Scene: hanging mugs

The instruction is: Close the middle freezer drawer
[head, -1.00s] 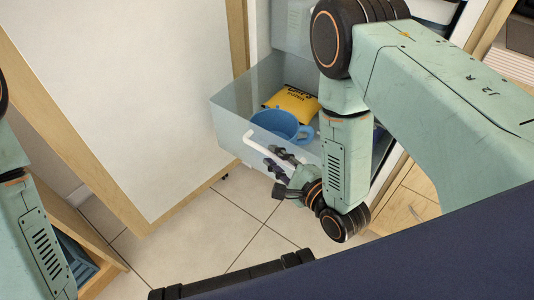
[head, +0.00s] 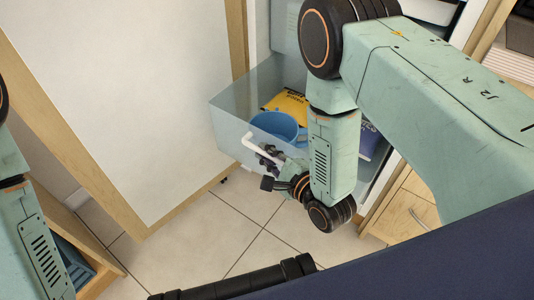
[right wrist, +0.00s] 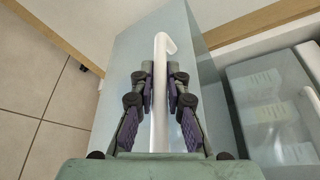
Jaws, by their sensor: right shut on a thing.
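The freezer drawer (head: 232,120) is a clear, bluish bin pulled out of the freezer. A white bar handle (head: 253,144) is on its front; it also shows in the right wrist view (right wrist: 160,48). My right gripper (head: 267,157) is at this handle. In the right wrist view its dark fingers (right wrist: 159,85) lie on both sides of the bar, shut on it. My left gripper is out of view.
A large white door panel with wooden edges (head: 125,95) stands open left of the drawer. Wooden drawers (head: 405,215) stand at the right. A wooden unit with a blue crate (head: 75,262) is at lower left. Tiled floor (head: 205,225) below is clear.

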